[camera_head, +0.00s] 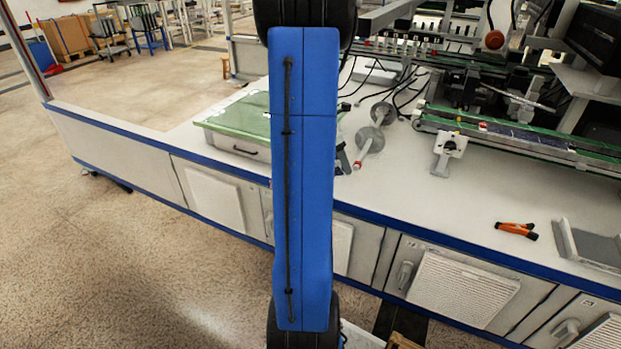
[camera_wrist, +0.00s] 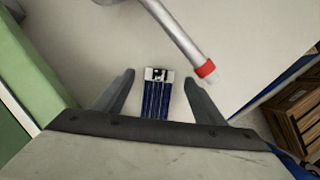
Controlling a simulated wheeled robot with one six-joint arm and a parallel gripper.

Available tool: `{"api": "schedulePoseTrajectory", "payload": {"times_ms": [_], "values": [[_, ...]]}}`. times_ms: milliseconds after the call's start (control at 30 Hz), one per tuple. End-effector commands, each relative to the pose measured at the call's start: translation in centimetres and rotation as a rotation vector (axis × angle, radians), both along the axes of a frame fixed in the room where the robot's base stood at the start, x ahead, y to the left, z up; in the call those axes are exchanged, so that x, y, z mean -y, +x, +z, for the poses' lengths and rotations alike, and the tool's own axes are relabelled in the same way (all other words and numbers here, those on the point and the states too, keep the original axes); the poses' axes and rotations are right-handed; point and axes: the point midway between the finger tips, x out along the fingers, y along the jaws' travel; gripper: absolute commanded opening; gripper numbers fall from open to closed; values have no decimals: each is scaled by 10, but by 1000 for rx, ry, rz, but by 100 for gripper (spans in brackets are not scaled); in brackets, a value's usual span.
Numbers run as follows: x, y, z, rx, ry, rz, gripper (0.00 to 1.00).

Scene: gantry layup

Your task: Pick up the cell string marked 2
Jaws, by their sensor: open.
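A dark blue cell string (camera_wrist: 156,99) lies on the pale bench top in the wrist view. Its far end carries a white label with a black mark that is too small to read. My gripper (camera_wrist: 159,78) is open, with one finger on each side of the string and a gap to both. The fingers do not appear to touch it. The near end of the string is hidden behind my gripper's body. In the head view, a dark strip (camera_head: 343,158) shows beside my blue arm link, which hides part of it. My gripper is not visible in that view.
A metal rod with a red tip (camera_wrist: 206,69) lies close beyond the string. A green-topped box (camera_head: 236,122) stands to the left. A wooden crate (camera_wrist: 297,108) is at right, beyond the bench edge. Orange-handled pliers (camera_head: 516,229) and machine rails (camera_head: 500,132) are further right.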

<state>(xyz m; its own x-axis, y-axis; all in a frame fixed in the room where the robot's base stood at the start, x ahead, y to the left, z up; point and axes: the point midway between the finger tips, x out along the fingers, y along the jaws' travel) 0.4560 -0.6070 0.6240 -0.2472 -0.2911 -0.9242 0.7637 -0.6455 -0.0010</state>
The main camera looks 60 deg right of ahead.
Motion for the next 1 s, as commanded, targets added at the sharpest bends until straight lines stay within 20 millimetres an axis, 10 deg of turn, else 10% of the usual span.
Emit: {"api": "schedulePoseTrajectory", "payload": {"times_ms": [433, 633, 1000], "values": [[6, -5, -17, 0, -1, 0, 64], [6, -5, -17, 0, -1, 0, 19], [6, -4, -13, 1, -2, 1, 19]]}}
